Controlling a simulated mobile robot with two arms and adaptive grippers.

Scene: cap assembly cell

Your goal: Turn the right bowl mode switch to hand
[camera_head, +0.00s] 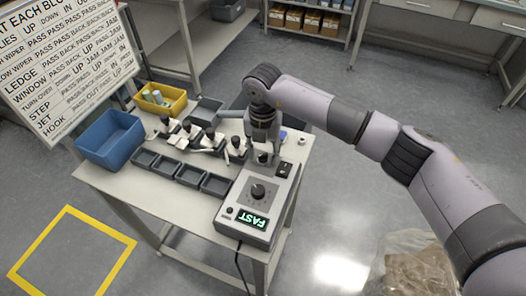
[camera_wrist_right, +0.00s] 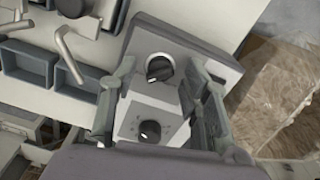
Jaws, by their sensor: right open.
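A grey control box (camera_head: 243,213) stands at the right end of the table, with a lit display reading FAST (camera_head: 252,218) and a large black dial (camera_head: 258,191). A smaller dark knob (camera_head: 263,158) sits at its far end, just below my right gripper (camera_head: 263,141). In the right wrist view, the open gripper's (camera_wrist_right: 165,72) fingers stand either side of a dark rotary knob (camera_wrist_right: 159,68) on a grey plate, with visible gaps. Another dark knob (camera_wrist_right: 150,131) with marks around it is nearer the camera. I cannot tell which knob is the mode switch, or read its setting. My left gripper is out of view.
Several dark trays (camera_head: 187,174), black-topped lever fixtures (camera_head: 209,134), a blue bin (camera_head: 110,138) and a yellow bin (camera_head: 160,101) crowd the table (camera_head: 150,196). A dark switch (camera_head: 283,168) is beside the small knob. A lettered board (camera_head: 65,60) stands at left.

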